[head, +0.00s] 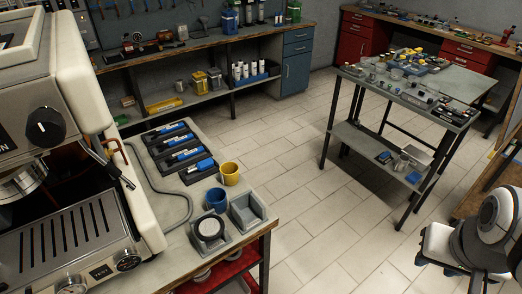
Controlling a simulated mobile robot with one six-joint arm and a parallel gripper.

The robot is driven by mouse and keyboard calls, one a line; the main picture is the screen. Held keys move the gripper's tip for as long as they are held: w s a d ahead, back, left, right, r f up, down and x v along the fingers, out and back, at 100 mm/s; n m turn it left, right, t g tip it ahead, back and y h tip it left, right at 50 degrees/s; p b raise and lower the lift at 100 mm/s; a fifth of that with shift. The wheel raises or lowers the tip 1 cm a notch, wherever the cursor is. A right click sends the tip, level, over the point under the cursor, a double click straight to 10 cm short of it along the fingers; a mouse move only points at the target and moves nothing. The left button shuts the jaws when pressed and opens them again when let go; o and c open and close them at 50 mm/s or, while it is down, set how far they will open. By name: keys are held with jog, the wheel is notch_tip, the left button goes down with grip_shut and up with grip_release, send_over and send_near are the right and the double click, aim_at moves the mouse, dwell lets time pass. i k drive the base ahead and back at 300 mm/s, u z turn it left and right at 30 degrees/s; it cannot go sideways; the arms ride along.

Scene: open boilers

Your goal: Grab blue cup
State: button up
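The blue cup (216,199) stands upright near the right end of the counter with the espresso machine. A yellow cup (230,173) stands just behind it, slightly to the right. In front of the blue cup is a square grey holder (209,245) with a round dark-and-white item (210,229) in it, which hides part of the cup's base. Part of my white and black arm shows at the lower right, far from the cups across open floor. My gripper's fingers cannot be made out.
The espresso machine (75,225) fills the left side. Black trays (180,152) with blue-and-white tools lie behind the cups. An empty grey square bin (247,212) sits right of the blue cup. Tiled floor (320,220) is clear up to a cluttered metal table (385,80).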

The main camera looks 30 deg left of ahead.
aim_at(216, 198)
jog(key=z, duration=0.05)
jog(key=i, duration=2.65)
jog(key=u, duration=2.6)
jog(key=i, duration=2.05)
jog(key=u, duration=2.35)
